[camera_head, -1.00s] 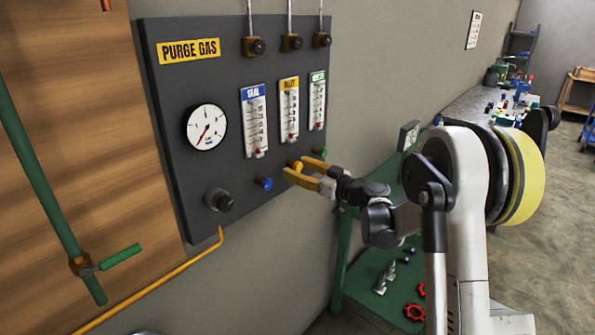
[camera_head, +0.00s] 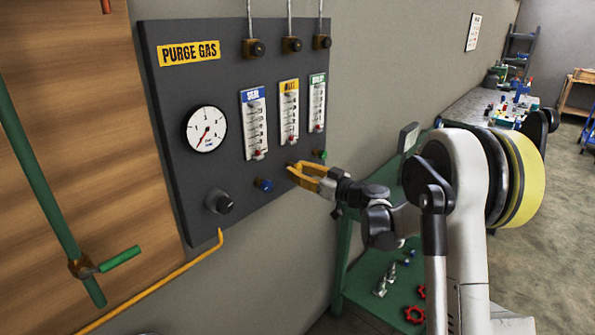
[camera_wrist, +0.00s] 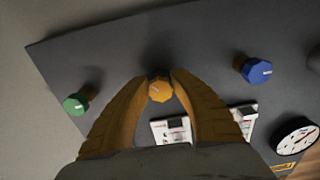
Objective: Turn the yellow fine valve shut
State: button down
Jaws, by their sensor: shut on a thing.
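The yellow fine valve knob (camera_wrist: 160,88) sits on the dark purge gas panel (camera_head: 180,110), below the middle flowmeter (camera_head: 289,112). My gripper (camera_wrist: 158,77) has its two yellow fingers on either side of the knob, shut on it. In the head view my gripper (camera_head: 291,171) reaches the panel from the right, and its fingers mostly hide the yellow knob. The blue knob (camera_head: 264,185) is to its left and the green knob (camera_head: 320,154) to its right. In the wrist view the panel appears upside down, with the green knob (camera_wrist: 76,103) left and the blue knob (camera_wrist: 256,70) right.
A round gauge (camera_head: 206,129) and a black knob (camera_head: 218,201) are on the panel's left. A green table (camera_head: 370,262) with red handwheels stands below my arm. A green pipe (camera_head: 45,190) runs down the far left.

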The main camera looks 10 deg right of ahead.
jog(key=m, duration=0.6)
jog(key=shift+a+m, duration=0.15)
jog(key=shift+m, duration=0.25)
jog(key=m, duration=0.6)
jog(key=shift+s+r, duration=0.1)
jog(key=shift+r, duration=0.05)
jog(key=m, duration=0.7)
jog(key=shift+r+m, duration=0.1)
jog(key=shift+m, duration=0.2)
jog(key=m, duration=0.6)
jog(key=shift+r, duration=0.1)
jog(key=shift+m, duration=0.3)
jog(key=c, duration=1.1)
grip_release()
